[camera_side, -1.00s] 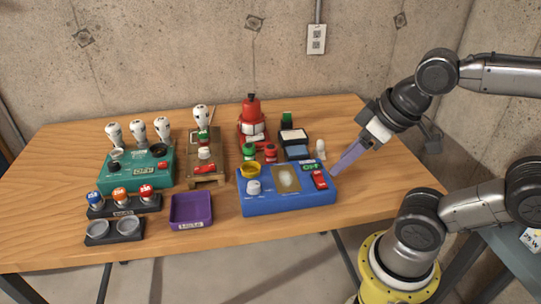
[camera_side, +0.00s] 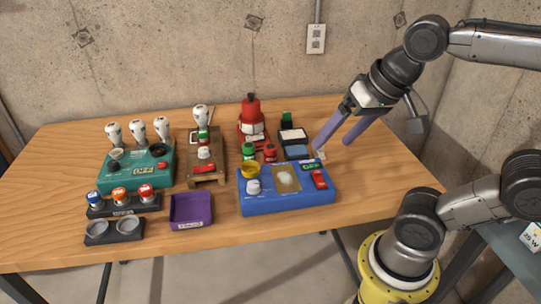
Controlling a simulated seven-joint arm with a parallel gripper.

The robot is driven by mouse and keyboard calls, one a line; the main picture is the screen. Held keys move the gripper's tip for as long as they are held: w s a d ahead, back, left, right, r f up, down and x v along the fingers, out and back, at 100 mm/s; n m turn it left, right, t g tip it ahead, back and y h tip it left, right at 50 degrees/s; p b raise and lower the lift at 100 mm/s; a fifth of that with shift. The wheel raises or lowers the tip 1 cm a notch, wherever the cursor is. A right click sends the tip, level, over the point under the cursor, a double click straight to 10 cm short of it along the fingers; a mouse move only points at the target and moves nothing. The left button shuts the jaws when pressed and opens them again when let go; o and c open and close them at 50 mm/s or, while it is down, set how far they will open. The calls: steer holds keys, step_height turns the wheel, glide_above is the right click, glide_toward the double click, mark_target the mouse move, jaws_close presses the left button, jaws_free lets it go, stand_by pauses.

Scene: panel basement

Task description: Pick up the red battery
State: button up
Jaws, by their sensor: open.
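A small red cylinder (camera_side: 270,152), which looks like the red battery, stands upright at the back edge of the blue panel box (camera_side: 290,201), next to a similar green cylinder (camera_side: 248,151). My gripper (camera_side: 332,146) is open and empty, its two purple fingers pointing down and left. It is to the right of the red cylinder, near the box's back right corner, and apart from the cylinder. The left fingertip overlaps a small pale object (camera_side: 320,155) in the picture; I cannot tell whether they touch.
A red bottle-shaped thing (camera_side: 251,120) stands behind the cylinders. A dark holder (camera_side: 294,138) is between them and my gripper. A wooden stand (camera_side: 207,172), teal box (camera_side: 136,175) and purple tray (camera_side: 191,211) are to the left. The table's right side is clear.

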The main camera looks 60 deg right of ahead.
steer(key=w+d+r+m+g, duration=0.1)
steer(key=w+d+r+m, duration=0.15)
steer(key=w+m, duration=0.5)
steer(key=m+g, duration=0.4)
steer(key=m, duration=0.1)
glide_above(270, 146)
steer(key=a, duration=0.1)
step_height(270, 146, down, 7)
steer(key=f, duration=0.7)
steer(key=d+f, duration=0.1)
steer(key=f, duration=0.2)
steer(key=shift+s+f, duration=0.2)
steer(key=shift+s, duration=0.15)
steer(key=shift+w+f, duration=0.15)
steer(key=shift+f, duration=1.4)
steer(key=shift+w+f, duration=0.1)
steer(key=shift+f, duration=1.4)
jaws_close()
